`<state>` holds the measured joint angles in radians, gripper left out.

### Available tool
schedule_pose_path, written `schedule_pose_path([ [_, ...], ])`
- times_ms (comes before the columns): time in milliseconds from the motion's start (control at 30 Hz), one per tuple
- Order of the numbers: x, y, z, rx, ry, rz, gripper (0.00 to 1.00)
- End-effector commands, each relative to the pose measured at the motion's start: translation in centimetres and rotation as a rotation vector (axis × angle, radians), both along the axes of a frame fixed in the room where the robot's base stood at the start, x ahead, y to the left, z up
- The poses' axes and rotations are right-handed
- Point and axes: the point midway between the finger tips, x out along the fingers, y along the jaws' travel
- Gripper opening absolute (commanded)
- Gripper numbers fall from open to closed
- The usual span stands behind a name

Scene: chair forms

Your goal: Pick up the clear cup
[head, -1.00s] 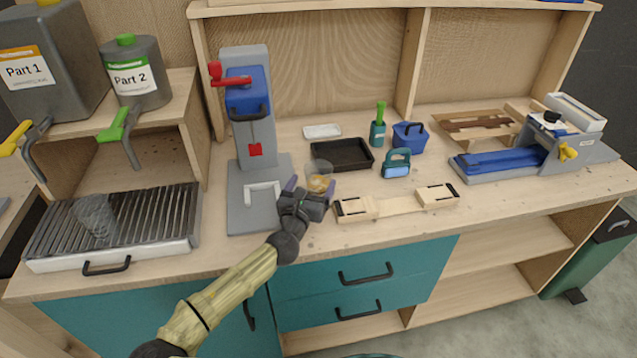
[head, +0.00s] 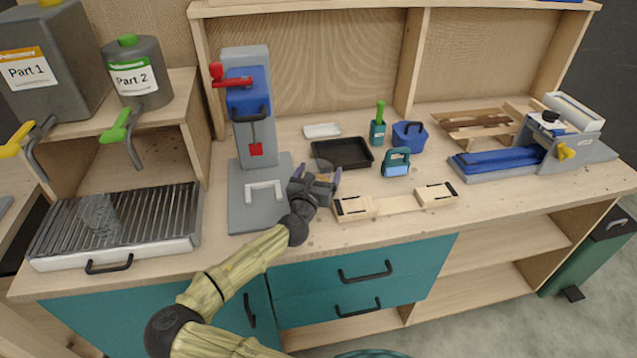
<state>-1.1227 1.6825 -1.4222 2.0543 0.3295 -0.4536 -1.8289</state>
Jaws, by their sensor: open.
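A clear cup (head: 99,213) stands on the ribbed metal grate at the left, well away from my gripper. A second see-through cup (head: 323,153) shows faintly just beyond my gripper, overlapping the left end of the black tray in the picture. Its lower part is hidden by the gripper. My gripper (head: 317,174) is open above the middle of the bench, its fingers spread and pointing away from me toward this second cup. I cannot tell whether they touch it.
The grey press (head: 252,140) stands close left of my gripper. The black tray (head: 352,153) lies behind it and the wooden form (head: 395,204) to its right. The grate (head: 165,228) is at the left. A teal tool (head: 396,163) and blue bucket (head: 409,136) stand farther right.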

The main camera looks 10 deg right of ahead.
Motion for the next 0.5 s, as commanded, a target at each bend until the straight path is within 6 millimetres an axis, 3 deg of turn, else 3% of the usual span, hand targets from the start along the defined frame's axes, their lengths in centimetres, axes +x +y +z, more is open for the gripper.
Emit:
schedule_pose_path([
  [267, -0.02, -0.07, 0.01, 0.0, 0.0, -0.001, 0.85],
  [467, -0.03, 0.02, 0.01, 0.0, 0.0, 0.0, 0.48],
  [500, -0.02, 0.02, 0.01, 0.0, 0.0, 0.0, 0.47],
])
